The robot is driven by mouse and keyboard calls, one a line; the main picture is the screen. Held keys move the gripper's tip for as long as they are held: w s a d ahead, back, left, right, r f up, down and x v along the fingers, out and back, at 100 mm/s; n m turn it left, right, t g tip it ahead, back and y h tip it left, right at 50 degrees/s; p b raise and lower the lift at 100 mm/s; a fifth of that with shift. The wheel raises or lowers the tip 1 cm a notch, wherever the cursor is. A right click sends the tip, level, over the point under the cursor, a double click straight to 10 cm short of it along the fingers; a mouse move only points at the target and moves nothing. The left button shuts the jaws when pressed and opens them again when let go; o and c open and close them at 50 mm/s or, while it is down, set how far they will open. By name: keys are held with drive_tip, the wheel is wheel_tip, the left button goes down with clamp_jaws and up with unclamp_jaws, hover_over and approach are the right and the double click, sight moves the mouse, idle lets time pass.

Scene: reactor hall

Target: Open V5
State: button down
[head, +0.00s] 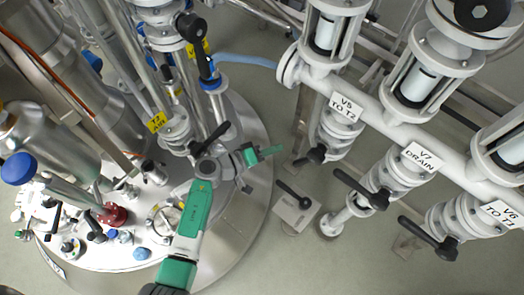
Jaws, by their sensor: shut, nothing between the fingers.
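The V5 sign (345,107), reading "V5 TO T2", hangs on the white pipe right of centre. Below it is the V5 valve body (338,134), with a black lever (312,155) at its lower left. My arm rises from the bottom edge, and my gripper (277,151), small and green, points right toward that lever. It is shut and empty. In this view a small gap shows between its tip and the lever; their difference in depth is hard to tell. The fingers are too small to make out.
Right of V5 are the V7 valve lever (361,189) and the V6 valve lever (428,239). A black lever on a pale plate (296,210) lies below V5. The steel vessel lid (240,215), crowded with fittings, fills the left. Glass-walled fittings stand above the pipe.

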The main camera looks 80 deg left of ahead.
drive_tip(key=w, duration=0.1)
drive_tip(key=w+d+f, duration=0.1)
drive_tip(key=w+d, duration=0.1)
drive_tip(key=w, duration=0.1)
drive_tip(key=shift+w+d+f+b, duration=0.1)
drive_tip(key=shift+d+f+b, duration=0.15)
drive_tip(key=shift+f+b, duration=0.15)
